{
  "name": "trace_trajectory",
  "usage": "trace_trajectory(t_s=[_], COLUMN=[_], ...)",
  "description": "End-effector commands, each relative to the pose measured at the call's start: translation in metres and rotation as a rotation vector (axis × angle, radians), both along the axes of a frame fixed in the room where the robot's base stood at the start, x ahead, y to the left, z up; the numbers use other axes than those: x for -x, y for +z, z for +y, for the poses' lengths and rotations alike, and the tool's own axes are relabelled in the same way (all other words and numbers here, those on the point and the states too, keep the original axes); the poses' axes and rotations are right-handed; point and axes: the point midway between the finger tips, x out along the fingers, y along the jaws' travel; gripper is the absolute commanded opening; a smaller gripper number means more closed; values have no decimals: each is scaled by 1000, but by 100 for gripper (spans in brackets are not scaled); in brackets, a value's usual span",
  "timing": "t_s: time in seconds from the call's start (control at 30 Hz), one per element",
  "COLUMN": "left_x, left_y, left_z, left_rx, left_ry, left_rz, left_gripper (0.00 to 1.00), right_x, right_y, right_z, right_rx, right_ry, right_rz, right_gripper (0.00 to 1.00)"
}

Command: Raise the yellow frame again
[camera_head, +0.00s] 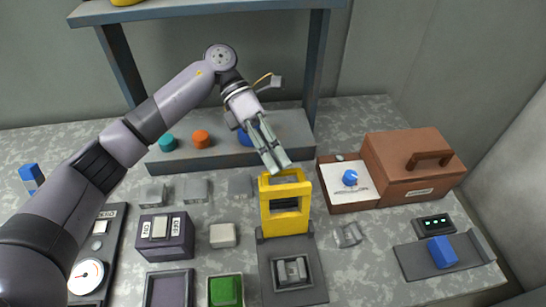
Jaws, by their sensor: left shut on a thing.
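The yellow frame (286,222) stands upright at the back of a dark grey base plate (266,268) in the camera_head view. A grey metal fitting (291,271) sits in a recess of the plate in front of the frame. Whether the frame's lower edge touches the plate is hard to tell. My right gripper is not in view.
A brown box (412,160) with a handle and a tray with a blue knob (350,178) stand to the right. A purple switch box (165,236) and a green block (226,291) lie left of the plate. A shelf (200,8) spans above the back.

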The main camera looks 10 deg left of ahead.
Motion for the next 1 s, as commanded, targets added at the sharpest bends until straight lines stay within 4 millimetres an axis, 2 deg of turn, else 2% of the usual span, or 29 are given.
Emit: trace_trajectory(t_s=[0.03, 0.3, 0.47, 0.57, 0.77, 1.0], left_x=[8, 7, 6, 4, -12, -43], left_y=[-25, -24, -22, -20, -4, 27], left_z=[1, 2, 2, 3, 17, 45], left_rx=[-41, -42, -41, -41, -40, -38], left_ry=[-17, -11, -7, -5, -3, -6], left_rz=[20, 19, 18, 17, 14, 15], left_gripper=[12, 30, 30, 30, 30, 30], right_x=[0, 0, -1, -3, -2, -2], right_y=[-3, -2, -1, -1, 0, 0], right_z=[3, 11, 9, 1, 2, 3], right_rx=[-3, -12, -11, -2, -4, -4], right_ry=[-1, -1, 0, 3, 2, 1], right_rz=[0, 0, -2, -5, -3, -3], right_gripper=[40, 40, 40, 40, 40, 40])
